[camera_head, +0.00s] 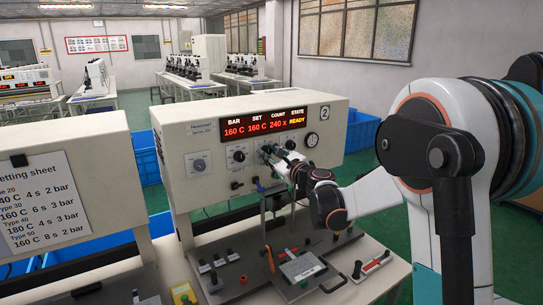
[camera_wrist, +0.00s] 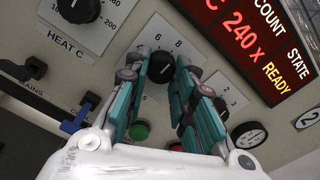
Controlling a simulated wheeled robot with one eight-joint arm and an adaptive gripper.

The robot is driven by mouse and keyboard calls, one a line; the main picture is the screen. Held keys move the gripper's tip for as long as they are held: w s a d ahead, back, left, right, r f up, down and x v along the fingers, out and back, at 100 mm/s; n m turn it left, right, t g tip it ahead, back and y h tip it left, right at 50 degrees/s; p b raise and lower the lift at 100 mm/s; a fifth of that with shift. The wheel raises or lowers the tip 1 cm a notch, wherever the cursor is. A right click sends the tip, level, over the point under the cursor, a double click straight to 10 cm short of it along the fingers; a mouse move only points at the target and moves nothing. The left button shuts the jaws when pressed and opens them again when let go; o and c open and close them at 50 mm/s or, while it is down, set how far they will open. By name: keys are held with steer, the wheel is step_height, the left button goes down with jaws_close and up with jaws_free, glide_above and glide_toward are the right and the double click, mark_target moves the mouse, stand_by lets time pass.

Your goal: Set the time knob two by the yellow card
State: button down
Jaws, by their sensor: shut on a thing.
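The time knob (camera_wrist: 160,67) is black and round, on a white dial plate with 6 and 8 readable above it; its name is hidden. A white mark on its face points roughly upward. My gripper (camera_wrist: 161,72) has its teal fingers on both sides of this knob and is shut on it. In the head view my gripper (camera_head: 271,157) reaches the press front (camera_head: 185,190) below the display, and its fingers mostly cover the knob. A "2" plate (camera_head: 324,140) is on the press's right side. I cannot make out a yellow card.
The HEAT C knob (camera_wrist: 79,8) is left of my gripper. A green button (camera_wrist: 140,131) and blue lever (camera_wrist: 77,120) are below. The display (camera_head: 264,124) reads 160 C, 160 C, 240 x, READY. A setting sheet (camera_head: 35,205) hangs at left. Tools crowd the bench.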

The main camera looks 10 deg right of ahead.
steer(key=c, duration=1.3)
jaws_free()
steer(key=shift+c, duration=0.2)
steer(key=v, duration=1.2)
